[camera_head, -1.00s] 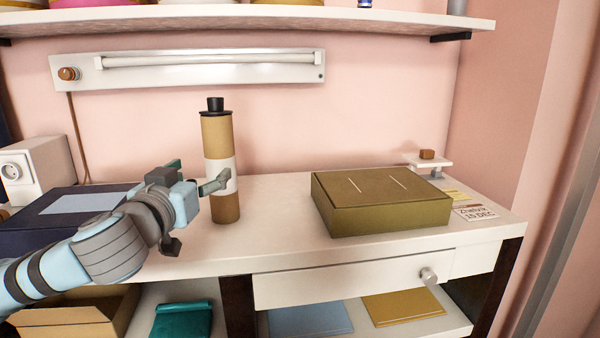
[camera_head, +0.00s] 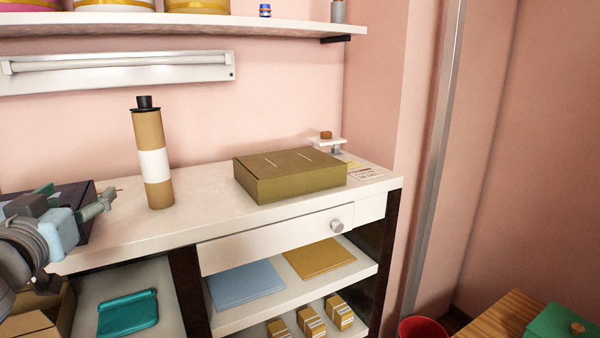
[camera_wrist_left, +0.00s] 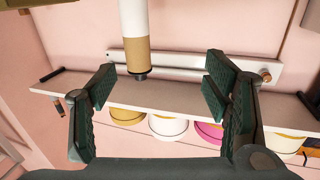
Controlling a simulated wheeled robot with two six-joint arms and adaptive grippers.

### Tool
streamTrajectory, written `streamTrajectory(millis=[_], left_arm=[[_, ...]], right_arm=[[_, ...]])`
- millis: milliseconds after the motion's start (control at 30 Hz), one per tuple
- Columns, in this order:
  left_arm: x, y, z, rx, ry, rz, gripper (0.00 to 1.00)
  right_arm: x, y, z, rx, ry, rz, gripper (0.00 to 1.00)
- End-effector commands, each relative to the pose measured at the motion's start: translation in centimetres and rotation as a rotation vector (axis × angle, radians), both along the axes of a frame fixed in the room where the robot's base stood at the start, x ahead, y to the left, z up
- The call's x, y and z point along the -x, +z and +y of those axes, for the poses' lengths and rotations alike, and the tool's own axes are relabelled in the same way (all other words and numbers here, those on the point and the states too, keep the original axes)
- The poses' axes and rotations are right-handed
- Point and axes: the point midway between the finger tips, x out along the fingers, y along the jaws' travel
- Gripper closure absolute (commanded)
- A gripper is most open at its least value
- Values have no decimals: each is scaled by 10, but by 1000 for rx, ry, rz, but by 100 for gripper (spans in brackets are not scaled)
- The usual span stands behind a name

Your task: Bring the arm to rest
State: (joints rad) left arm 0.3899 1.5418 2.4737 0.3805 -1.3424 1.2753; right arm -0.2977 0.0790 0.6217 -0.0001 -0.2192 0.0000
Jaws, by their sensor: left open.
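My left gripper (camera_head: 84,203) is at the left edge in the head view, over the left part of the worktop (camera_head: 120,240). Its jaws are open and empty; both dark fingers show apart in the left wrist view (camera_wrist_left: 160,85). A tan bottle (camera_head: 150,150) with a white band and black cap stands upright on the worktop, to the right of the gripper and apart from it. The bottle also shows in the left wrist view (camera_wrist_left: 135,50), upside down in the picture, beyond the fingers. My right gripper is not in view.
An olive box (camera_head: 290,178) lies on the worktop to the right of the bottle. A dark box (camera_head: 75,195) is partly behind my left gripper. A drawer (camera_head: 270,240) with a round knob is below. A red bin (camera_head: 422,328) and a wooden surface (camera_head: 500,318) are at lower right.

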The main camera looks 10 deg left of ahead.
Motion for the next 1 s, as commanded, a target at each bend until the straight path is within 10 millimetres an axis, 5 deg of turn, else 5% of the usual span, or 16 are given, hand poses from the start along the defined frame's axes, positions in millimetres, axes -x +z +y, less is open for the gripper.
streamTrajectory(millis=[267, 467, 767, 1000], left_arm=[[-15, -51, -12, 7, -34, 102, 30], [-18, -109, -22, 5, -59, 218, 30], [14, -269, -60, 21, -132, 553, 30], [113, -414, -119, 70, -221, 932, 30]], right_arm=[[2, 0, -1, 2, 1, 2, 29], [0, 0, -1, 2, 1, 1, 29], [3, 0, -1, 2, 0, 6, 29], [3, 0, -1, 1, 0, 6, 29]])
